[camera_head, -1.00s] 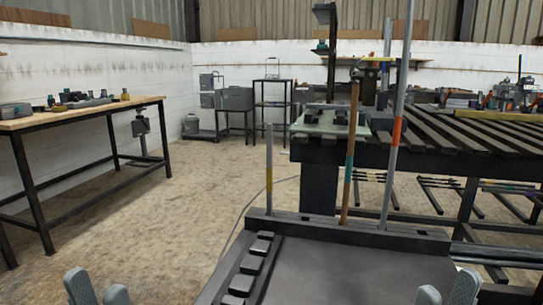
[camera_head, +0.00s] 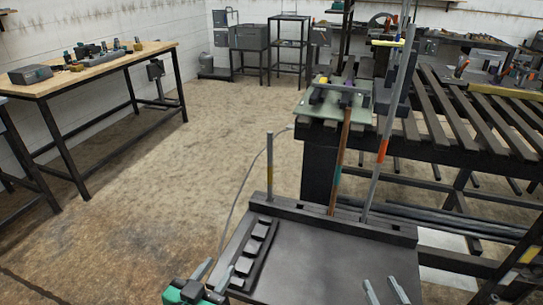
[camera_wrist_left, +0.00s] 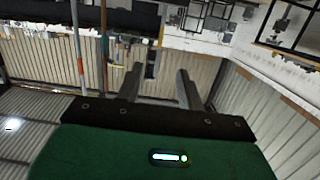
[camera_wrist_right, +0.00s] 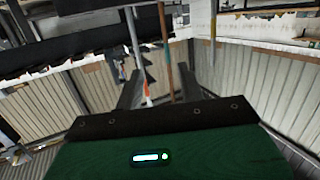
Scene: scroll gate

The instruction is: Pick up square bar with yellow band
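The bar with the yellow band (camera_head: 269,160) is a short, thin grey bar. It stands upright at the left end of the dark rack (camera_head: 300,217), left of a brown bar with a teal band (camera_head: 340,150) and a taller grey bar with an orange band (camera_head: 385,135). Whether it is square cannot be told. My left gripper (camera_head: 214,273) is open and empty, low and to the left of the rack, apart from the bar. My right gripper (camera_head: 386,291) is open and empty at the bottom, right of centre. The open fingers also show in the left wrist view (camera_wrist_left: 157,86) and right wrist view (camera_wrist_right: 160,90).
A row of dark blocks (camera_head: 253,252) lies along the left side of the dark tray (camera_head: 320,265). A slatted table (camera_head: 450,115) stands behind and to the right. A wooden bench (camera_head: 110,70) stands far left. Open floor (camera_head: 180,190) lies between.

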